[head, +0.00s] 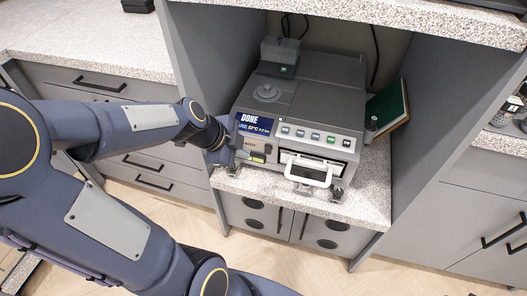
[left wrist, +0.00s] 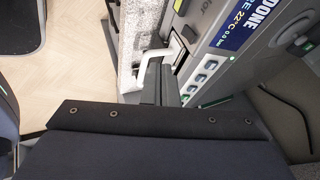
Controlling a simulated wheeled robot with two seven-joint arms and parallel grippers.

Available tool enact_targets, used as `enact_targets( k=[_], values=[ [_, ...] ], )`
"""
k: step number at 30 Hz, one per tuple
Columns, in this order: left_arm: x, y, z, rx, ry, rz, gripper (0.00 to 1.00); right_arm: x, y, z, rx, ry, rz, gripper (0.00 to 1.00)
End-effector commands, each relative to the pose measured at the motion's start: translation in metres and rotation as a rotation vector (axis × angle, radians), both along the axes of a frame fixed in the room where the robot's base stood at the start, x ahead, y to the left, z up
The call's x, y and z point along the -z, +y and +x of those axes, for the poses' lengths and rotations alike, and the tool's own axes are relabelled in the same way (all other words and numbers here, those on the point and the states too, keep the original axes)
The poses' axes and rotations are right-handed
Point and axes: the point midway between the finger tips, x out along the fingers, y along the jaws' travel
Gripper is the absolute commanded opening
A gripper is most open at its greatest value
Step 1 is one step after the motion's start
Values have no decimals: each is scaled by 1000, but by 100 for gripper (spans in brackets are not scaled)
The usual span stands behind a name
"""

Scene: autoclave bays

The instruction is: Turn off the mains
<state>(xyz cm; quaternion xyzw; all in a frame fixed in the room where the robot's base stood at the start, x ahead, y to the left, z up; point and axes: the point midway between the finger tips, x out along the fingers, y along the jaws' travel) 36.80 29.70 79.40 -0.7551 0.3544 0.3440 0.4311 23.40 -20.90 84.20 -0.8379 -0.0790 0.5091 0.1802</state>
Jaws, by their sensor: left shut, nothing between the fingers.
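The grey autoclave (head: 310,97) stands in the open bay, its front panel towards me. Its display (head: 255,124) reads DONE and 22°C or similar; the display also shows in the left wrist view (left wrist: 238,28). A row of buttons (head: 316,136) with coloured marks is right of the display, above a white door handle (head: 306,173). A small grey box (head: 279,70) with a green lit spot is at the back left of the top. I cannot tell which control is the mains switch. My left gripper (head: 236,157) is shut and empty at the panel's left front; contact is unclear. My right gripper is out of view.
Grey bay walls (head: 424,120) stand close on both sides. A green-faced board (head: 386,105) leans at the right of the autoclave. A speckled counter (head: 80,40) with drawers is at the left. The speckled shelf (head: 360,205) has a narrow bare strip in front.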

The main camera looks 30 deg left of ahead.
Motion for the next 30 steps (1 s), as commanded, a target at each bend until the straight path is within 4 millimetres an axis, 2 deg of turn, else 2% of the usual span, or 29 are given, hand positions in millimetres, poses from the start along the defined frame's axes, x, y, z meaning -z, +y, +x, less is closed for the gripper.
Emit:
enact_targets(
  k=[9,13,17,27,30],
  values=[
    [2,2,1,-1,3,-1,0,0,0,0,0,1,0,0],
    [10,0,4,1,4,-1,0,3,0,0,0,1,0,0],
    [28,-6,14,1,8,-3,0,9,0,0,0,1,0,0],
    [89,-23,51,0,6,-1,0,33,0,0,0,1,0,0],
    [86,-19,67,0,4,-1,0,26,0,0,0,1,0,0]
  ],
)
